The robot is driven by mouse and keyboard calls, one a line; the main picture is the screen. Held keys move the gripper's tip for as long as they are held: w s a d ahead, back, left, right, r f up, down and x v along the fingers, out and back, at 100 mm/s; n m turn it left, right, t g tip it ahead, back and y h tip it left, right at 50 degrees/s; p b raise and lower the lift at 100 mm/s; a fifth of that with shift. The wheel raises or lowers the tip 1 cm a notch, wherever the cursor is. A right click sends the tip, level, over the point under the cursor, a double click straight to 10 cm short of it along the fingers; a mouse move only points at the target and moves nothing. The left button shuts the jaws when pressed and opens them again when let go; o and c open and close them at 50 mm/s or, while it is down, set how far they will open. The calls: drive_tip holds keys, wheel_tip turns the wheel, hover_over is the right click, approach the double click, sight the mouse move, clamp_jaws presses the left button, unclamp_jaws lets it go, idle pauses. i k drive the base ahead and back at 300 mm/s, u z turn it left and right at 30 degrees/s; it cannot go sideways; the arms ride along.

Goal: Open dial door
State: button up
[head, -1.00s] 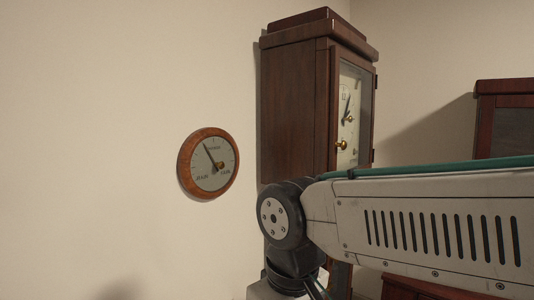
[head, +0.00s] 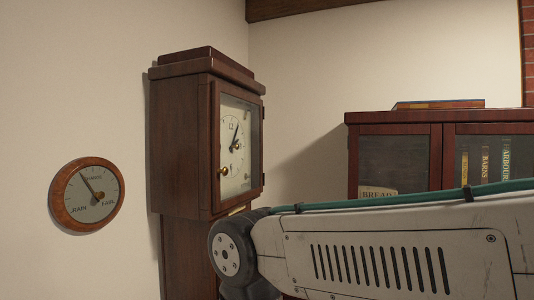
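The dial door (head: 214,148) is the wood-framed glass door on the front of a tall dark wooden clock. It looks shut over a pale clock face (head: 235,146) with dark hands. A small brass knob (head: 224,171) sits on the door frame's left side. Dark hinges show on its right edge. My arm crosses the lower right of the head view, and its dark joint covers part of the clock's lower case. My gripper is not in view.
A round wooden barometer (head: 88,194) hangs on the wall at left. A reddish cabinet (head: 436,150) with glass doors and books inside stands at right. A book (head: 438,104) lies on its top. Bare wall lies between clock and cabinet.

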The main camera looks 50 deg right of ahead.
sight(218, 88)
drive_tip(key=z, duration=2.05)
drive_tip(key=k, duration=0.65)
drive_tip(key=u, duration=0.95)
drive_tip(key=i, duration=0.95)
drive_tip(key=z, duration=0.05)
